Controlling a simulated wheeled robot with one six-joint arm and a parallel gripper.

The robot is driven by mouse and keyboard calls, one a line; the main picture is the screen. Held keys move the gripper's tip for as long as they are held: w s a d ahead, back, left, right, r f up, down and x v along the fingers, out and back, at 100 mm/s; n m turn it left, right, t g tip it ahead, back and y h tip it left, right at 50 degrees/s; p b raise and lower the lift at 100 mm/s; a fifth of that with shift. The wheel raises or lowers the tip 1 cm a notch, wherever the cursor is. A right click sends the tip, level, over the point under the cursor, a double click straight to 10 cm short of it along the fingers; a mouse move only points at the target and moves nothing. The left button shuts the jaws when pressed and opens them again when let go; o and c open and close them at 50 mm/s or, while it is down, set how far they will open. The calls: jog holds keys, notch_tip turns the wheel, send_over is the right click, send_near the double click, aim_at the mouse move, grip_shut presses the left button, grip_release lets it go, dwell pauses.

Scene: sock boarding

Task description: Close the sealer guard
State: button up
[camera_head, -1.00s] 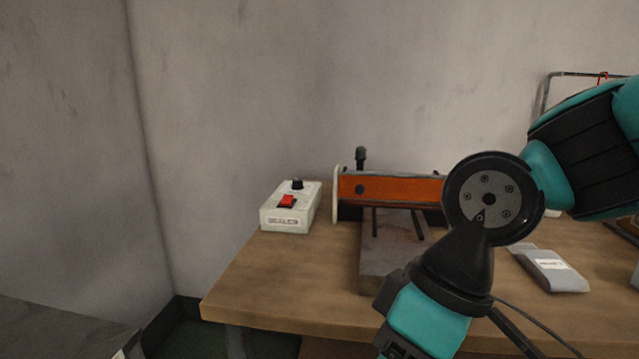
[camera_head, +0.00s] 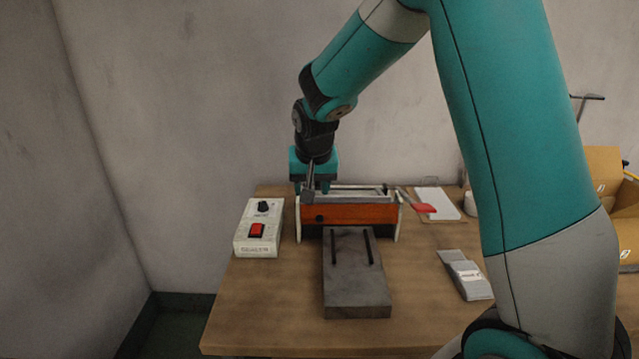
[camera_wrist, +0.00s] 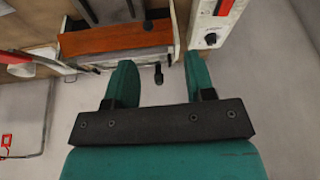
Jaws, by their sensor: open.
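The sealer (camera_head: 348,213) stands on the table with an orange front panel, pale end plates and grey bars along its top. I cannot clearly tell which part is its guard. A dark knob on a short stem (camera_wrist: 158,75) sticks out from the sealer's back edge in the wrist view. My gripper (camera_head: 316,190) points down over the back left of the sealer. In the wrist view its two green fingers (camera_wrist: 158,62) are apart, with the knob showing in the gap between them. I see no contact with the knob. In the head view the gripper hides that spot.
A white control box (camera_head: 258,228) with a red switch stands close left of the sealer. A grey block (camera_head: 355,285) lies in front of it. A red-ended lever (camera_head: 424,208) sticks out right. Grey packets (camera_head: 466,278), a white sheet (camera_head: 437,203) and a cardboard box (camera_head: 604,170) are further right.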

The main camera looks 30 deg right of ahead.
jog(key=w+d+r+m+p, duration=0.1)
jog(key=w+d, duration=0.1)
jog(key=d, duration=0.1)
jog(key=h+p, duration=0.1)
jog(key=p, duration=0.3)
send_near(320, 218)
jog(key=x, duration=0.8)
jog(key=shift+w+f, duration=0.15)
jog(key=shift+f, duration=0.25)
jog(key=c, duration=0.9)
